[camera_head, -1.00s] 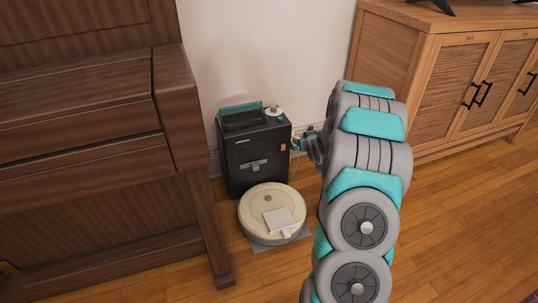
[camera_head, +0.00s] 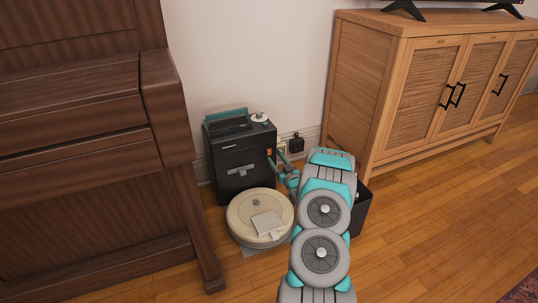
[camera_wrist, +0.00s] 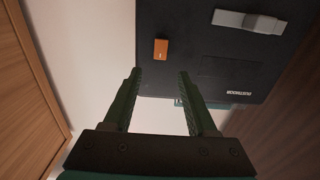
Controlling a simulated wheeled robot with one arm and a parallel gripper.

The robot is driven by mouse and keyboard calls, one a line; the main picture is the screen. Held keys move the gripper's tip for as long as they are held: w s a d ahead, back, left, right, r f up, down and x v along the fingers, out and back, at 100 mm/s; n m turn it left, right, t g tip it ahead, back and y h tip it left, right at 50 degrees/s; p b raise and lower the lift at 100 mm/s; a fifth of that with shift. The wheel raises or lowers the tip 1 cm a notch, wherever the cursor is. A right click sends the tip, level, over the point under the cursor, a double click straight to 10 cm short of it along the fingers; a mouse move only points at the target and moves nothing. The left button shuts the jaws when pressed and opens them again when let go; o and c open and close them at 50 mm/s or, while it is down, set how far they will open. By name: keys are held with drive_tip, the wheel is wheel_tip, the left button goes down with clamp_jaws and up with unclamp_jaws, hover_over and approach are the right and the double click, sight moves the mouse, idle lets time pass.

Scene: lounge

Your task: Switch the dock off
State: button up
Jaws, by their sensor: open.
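The dock (camera_head: 236,160) is a black upright box against the wall, with a teal-edged top and a round white knob-like piece on it. Its orange rocker switch (camera_head: 269,152) is on the right part of its front; it also shows in the wrist view (camera_wrist: 160,49), with a small light mark on it. A grey latch-like piece (camera_wrist: 249,22) is beside it on the dark front. My gripper (camera_wrist: 160,73) is open and empty, its fingertips just short of the switch, which lies between their lines. In the head view my gripper (camera_head: 284,162) is right beside the dock's front, partly hidden by my arm.
A round cream robot vacuum (camera_head: 242,225) sits in front of the dock with a pale square thing (camera_head: 268,223) on top. A dark piano (camera_head: 165,115) stands close left, a wooden cabinet (camera_head: 352,90) right. A wall socket with a black plug (camera_head: 296,143) and a black bin (camera_head: 362,208) are near my arm.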

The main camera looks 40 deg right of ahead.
sight(270, 150)
drive_tip(key=x, duration=0.4)
drive_tip(key=shift+w+f, duration=0.1)
drive_tip(key=shift+w, duration=0.2)
drive_tip(key=shift+w+d, duration=0.3)
drive_tip(key=shift+w, duration=0.35)
clamp_jaws()
